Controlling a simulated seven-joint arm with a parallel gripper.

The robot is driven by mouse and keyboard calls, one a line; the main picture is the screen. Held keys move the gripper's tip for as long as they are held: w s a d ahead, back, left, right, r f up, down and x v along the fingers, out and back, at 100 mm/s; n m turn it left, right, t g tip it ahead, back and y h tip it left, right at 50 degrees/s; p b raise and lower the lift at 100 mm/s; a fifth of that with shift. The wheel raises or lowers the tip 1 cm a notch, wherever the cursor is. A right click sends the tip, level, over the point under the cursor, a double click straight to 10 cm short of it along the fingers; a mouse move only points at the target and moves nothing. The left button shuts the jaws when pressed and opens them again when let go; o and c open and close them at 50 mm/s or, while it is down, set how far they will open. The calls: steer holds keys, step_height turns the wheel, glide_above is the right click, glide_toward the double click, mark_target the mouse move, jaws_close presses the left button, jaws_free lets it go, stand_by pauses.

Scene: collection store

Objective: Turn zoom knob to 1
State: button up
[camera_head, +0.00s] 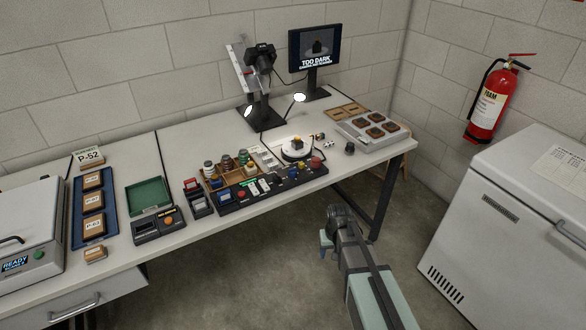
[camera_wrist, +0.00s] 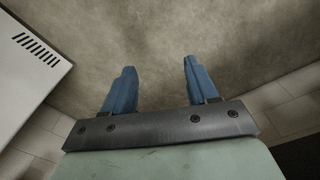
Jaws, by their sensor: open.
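A black control panel (camera_head: 262,191) with several coloured knobs and buttons lies along the front of the bench. The knobs are too small to read, so I cannot tell which is the zoom knob or where it points. A monitor (camera_head: 315,47) at the back shows "TOO DARK" under a dark picture. A camera (camera_head: 261,57) hangs on a stand above the bench. My gripper (camera_head: 327,243) is in front of the bench, over the floor, away from the panel. In the wrist view my gripper (camera_wrist: 157,78) shows two blue fingers apart with nothing between them.
A white turntable (camera_head: 297,149) with a small dark object and two lit lamps stand behind the panel. A grey tray (camera_head: 372,132) is at right. Small jars, a blue tray (camera_head: 92,208) and a green-lined box (camera_head: 148,196) are left. A white chest (camera_head: 515,220) stands right.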

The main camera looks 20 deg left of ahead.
steer(key=shift+n+t+y, duration=0.3)
steer(key=shift+t+y, duration=0.2)
steer(key=shift+t, duration=0.4)
steer(key=w+a+r, duration=0.3)
steer(key=r, duration=0.2)
steer(key=w+a+r, duration=0.4)
steer(key=r, duration=0.1)
steer(key=w+a+r, duration=0.4)
steer(key=r, duration=0.1)
steer(key=shift+w+a+r, duration=0.15)
steer(key=shift+w+r, duration=0.1)
steer(key=shift+r, duration=0.15)
step_height(320, 180, up, 16)
steer(key=m+g, duration=0.2)
steer(key=m, duration=0.5)
glide_above(293, 168)
steer(key=shift+h, duration=0.3)
step_height(293, 168, down, 14)
steer(key=shift+r, duration=0.25)
steer(key=shift+c, duration=0.5)
steer(key=c, duration=0.9)
steer(key=shift+c, duration=0.2)
